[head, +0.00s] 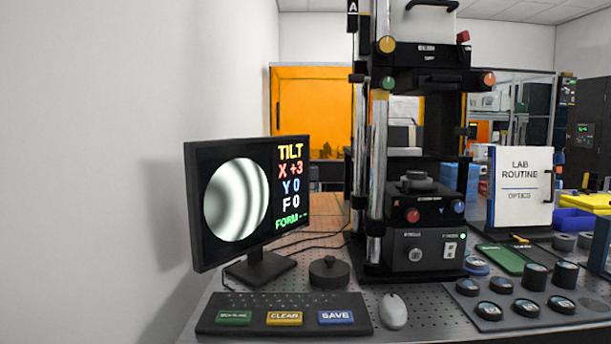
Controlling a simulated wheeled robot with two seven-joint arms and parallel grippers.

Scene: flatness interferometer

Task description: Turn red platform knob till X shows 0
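The red platform knob (412,215) is on the front left of the dark platform (432,199) in the interferometer's lower part. A blue knob (458,206) is to its right on the same platform. A dark round part (416,181) sits on top of the platform. The monitor (250,195) at the left shows TILT with X +3, Y 0, F 0 and FORM with dashes. A disc with curved dark and light fringes is on its left half. Neither of my grippers is in the head view, and nothing touches the red knob.
A keyboard (280,301) with SCREEN-like green, CLEAR and SAVE keys, a mouse (393,311) and a dark round weight (329,273) lie in front. A tray (520,322) of several round pieces is at right. Upper knobs include yellow (387,44) and green (388,83).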

